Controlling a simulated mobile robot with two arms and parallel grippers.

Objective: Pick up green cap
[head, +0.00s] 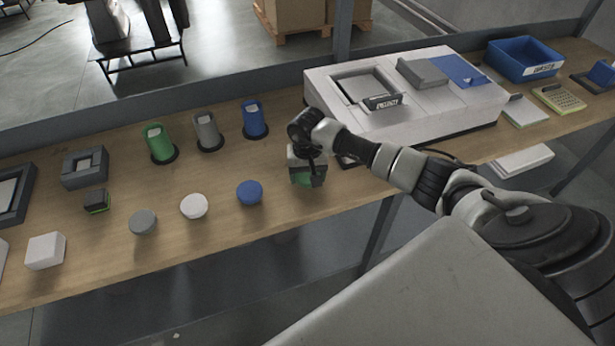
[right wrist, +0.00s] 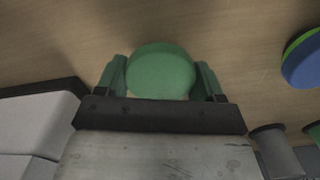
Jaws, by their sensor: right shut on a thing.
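The green cap (right wrist: 160,70) is round and sits between the two fingers of my right gripper (right wrist: 160,82) in the right wrist view, with a finger against each side. In the head view my right gripper (head: 307,177) points down over the wooden bench, right of the blue cap. Only a little green of the cap shows there, the rest being hidden by the gripper. I cannot tell whether the cap touches the bench. My left gripper is not in view.
On the bench (head: 130,262) lie a blue cap (head: 249,192), a white cap (head: 193,206) and a grey cap (head: 142,222). Behind them stand green (head: 160,145), grey (head: 207,130) and blue (head: 254,118) cylinders. A large white machine (head: 440,118) stands right of my gripper.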

